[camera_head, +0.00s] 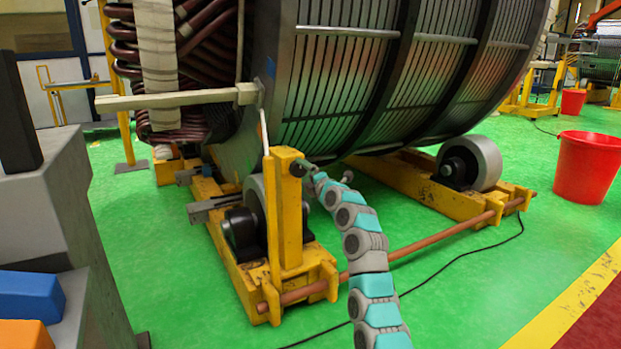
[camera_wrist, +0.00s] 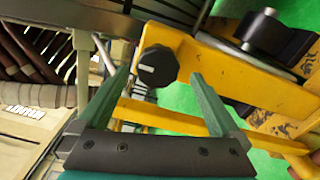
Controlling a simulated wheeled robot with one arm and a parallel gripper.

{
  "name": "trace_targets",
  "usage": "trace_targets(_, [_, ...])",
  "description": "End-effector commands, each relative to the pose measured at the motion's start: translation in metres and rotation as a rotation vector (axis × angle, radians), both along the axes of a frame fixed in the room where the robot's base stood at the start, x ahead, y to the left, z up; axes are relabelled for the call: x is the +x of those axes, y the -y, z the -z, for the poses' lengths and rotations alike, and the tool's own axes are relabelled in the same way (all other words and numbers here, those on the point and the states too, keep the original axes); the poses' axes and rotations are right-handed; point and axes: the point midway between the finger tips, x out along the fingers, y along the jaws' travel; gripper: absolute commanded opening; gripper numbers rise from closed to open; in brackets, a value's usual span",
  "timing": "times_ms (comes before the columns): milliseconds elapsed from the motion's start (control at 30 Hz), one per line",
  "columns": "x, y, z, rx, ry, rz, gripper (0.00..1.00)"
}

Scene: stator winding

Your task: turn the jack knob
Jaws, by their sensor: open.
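The jack knob is a black, lobed knob with a pale mark on its face; it sits on the yellow jack post (camera_head: 286,210). In the wrist view the knob (camera_wrist: 157,66) appears between the tips of my two green fingers. My gripper (camera_wrist: 161,74) is open, with a visible gap on both sides of the knob. In the head view my gripper (camera_head: 306,164) is at the top of the post, beside the dark knob (camera_head: 297,169). I cannot tell how deep the fingertips reach around the knob.
The large stator cylinder (camera_head: 350,75) rests above the yellow roller frame (camera_head: 245,278). A copper-coloured rod (camera_head: 420,244) runs along the frame's near side. A red bucket (camera_head: 586,168) stands on the green floor at right. A black cable (camera_head: 470,262) lies on the floor.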

Motion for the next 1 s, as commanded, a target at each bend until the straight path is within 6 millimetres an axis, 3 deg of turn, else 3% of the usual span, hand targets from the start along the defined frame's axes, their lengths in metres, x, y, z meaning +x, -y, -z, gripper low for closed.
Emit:
trace_targets(500, [-0.026,0.022,-0.001,0.007,0.002,0.006,1.0])
trace_targets(1000, [-0.029,0.023,-0.003,0.006,0.001,0.004,1.0])
